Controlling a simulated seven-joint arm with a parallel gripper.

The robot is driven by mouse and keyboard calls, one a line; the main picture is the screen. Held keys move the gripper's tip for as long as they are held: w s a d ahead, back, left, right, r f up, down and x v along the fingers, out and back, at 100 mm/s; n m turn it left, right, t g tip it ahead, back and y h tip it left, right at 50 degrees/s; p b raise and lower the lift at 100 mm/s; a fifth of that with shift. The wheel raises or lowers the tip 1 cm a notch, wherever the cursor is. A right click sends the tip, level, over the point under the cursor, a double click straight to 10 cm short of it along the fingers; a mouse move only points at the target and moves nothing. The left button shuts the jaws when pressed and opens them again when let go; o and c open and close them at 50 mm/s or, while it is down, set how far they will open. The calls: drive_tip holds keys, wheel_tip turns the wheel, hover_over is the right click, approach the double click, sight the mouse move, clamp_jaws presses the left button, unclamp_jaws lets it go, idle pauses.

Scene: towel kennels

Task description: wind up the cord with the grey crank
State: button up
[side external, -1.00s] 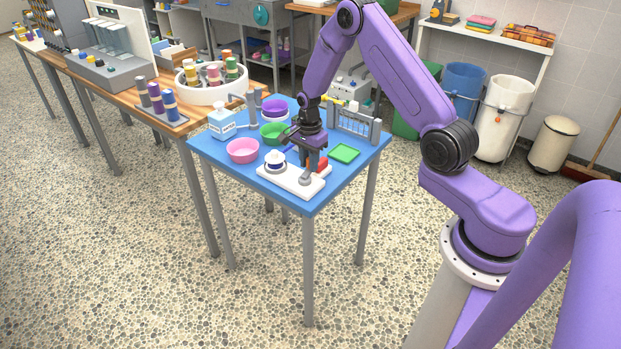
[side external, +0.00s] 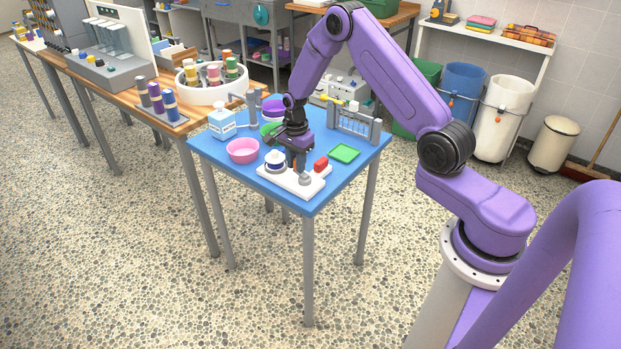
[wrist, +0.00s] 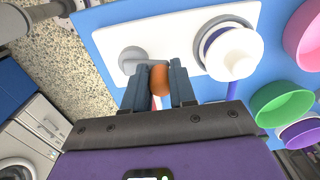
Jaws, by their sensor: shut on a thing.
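The winder has a white base (side external: 308,191) on the blue table. A grey crank (wrist: 131,58) sits at one end of the base; its hub (side external: 305,179) shows in the side view. A white-topped spool (wrist: 232,54) stands at the other end and also shows in the side view (side external: 274,158). Blue cord (wrist: 233,89) runs from the spool past the base's edge. The crank's orange-brown knob (wrist: 159,81) is between my fingers. My gripper (side external: 297,165) is shut on it from above. The gripper hides most of the crank arm in the side view.
A red block (side external: 321,163) is at the base's right side. Pink (side external: 243,150) and green bowls (wrist: 282,103) lie near the spool. A green tray (side external: 344,153) lies to the right, before a grey rack (side external: 355,125). A white carton (side external: 222,122) stands at left.

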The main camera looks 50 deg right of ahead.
drive_tip(key=shift+s+f, duration=0.1)
drive_tip(key=shift+s, duration=0.25)
drive_tip(key=shift+s+a, duration=0.1)
drive_tip(key=shift+a, duration=0.8)
drive_tip(key=shift+s, duration=0.1)
drive_tip(key=shift+s+a, duration=0.6)
drive_tip(key=shift+s, duration=0.05)
